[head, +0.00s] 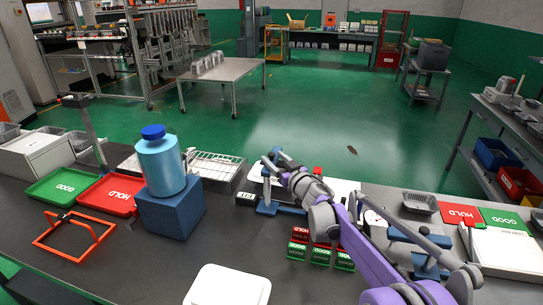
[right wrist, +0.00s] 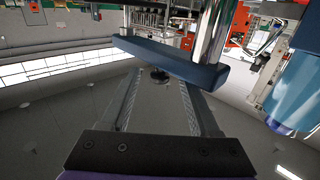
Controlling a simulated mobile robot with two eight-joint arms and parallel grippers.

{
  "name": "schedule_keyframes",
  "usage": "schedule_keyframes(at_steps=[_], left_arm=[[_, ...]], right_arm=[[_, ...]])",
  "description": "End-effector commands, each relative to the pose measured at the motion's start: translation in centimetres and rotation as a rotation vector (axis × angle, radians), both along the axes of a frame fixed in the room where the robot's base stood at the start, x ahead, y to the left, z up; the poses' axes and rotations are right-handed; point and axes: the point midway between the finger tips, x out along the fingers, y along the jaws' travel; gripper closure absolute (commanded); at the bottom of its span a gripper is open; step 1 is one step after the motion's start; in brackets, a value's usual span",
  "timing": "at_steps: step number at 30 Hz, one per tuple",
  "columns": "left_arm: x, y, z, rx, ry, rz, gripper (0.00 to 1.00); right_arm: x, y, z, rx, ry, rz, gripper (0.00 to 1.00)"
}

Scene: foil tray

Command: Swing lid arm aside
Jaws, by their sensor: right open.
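A blue bar on a bright metal post (right wrist: 213,30) crosses the right wrist view; this blue bar (right wrist: 170,62) lies across the tips of my right gripper. I cannot tell whether they touch. In the head view, my right gripper (head: 273,160) is at the end of the purple arm, above a small blue stand (head: 267,207) on the bench. My right gripper (right wrist: 157,85) is open, with nothing seen held between its fingers. Which piece is the lid arm is not certain. My left gripper is not in view.
A blue bottle (head: 161,165) stands on a blue block (head: 170,212) left of my right gripper. Small red and green boxes (head: 320,255) sit near my right arm.

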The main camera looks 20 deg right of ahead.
Motion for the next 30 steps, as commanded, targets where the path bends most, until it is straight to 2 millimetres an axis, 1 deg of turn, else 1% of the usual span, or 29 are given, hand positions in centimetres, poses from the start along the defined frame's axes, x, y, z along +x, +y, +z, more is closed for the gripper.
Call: schedule_keyframes(at_steps=[1,3,6,16,20,21,23,24,26,27,30], left_arm=[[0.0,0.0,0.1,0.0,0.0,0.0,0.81],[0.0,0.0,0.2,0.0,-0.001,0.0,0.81],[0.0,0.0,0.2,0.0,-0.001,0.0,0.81],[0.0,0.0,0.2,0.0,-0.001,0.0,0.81],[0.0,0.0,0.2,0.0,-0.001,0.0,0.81],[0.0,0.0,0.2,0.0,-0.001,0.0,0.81],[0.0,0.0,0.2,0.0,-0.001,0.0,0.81],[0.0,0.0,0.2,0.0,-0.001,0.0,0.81],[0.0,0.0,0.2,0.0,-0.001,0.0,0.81],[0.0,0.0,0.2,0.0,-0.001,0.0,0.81],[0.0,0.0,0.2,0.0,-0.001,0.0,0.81]], right_arm=[[0.8,0.2,0.0,0.0,0.0,0.0,0.38],[1.5,0.3,0.0,0.0,0.0,-0.001,0.38],[2.2,0.5,0.0,0.0,0.0,-0.001,0.38],[2.5,0.5,0.0,0.0,0.0,-0.001,0.38],[2.5,0.5,0.0,0.0,0.0,-0.001,0.61],[2.5,0.5,0.0,0.0,0.0,-0.001,0.69],[2.5,0.5,0.0,0.0,0.0,-0.001,0.79],[2.5,0.5,0.0,0.0,0.0,-0.001,0.86],[2.5,0.5,0.0,0.0,0.0,-0.001,0.97],[2.5,0.5,0.0,0.0,0.0,-0.001,1.0],[2.5,0.5,0.0,0.0,0.0,-0.001,1.0]])
